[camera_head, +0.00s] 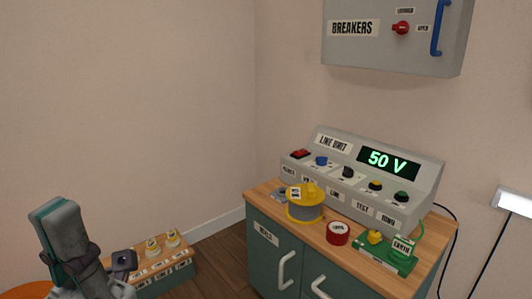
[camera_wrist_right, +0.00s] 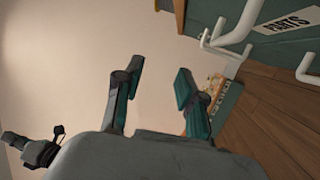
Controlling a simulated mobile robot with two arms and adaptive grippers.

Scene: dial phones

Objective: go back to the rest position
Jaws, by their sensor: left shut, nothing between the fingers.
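My left gripper (camera_head: 56,212) is at the lower left of the head view, pointing up, its grey and teal fingers shut with nothing between them. It is in front of the bare wall, well apart from the cabinet. My right gripper (camera_wrist_right: 160,68) shows in the right wrist view, its two fingers spread apart with nothing between them. It is not seen in the head view.
A teal cabinet (camera_head: 265,258) with a wooden top carries the line unit (camera_head: 345,160) reading 50 V, a yellow-topped spool (camera_head: 305,212), a red roll (camera_head: 338,233) and a green earth block (camera_head: 390,258). The breaker box (camera_head: 380,55) hangs above. A low wooden box (camera_head: 160,265) stands behind my left gripper.

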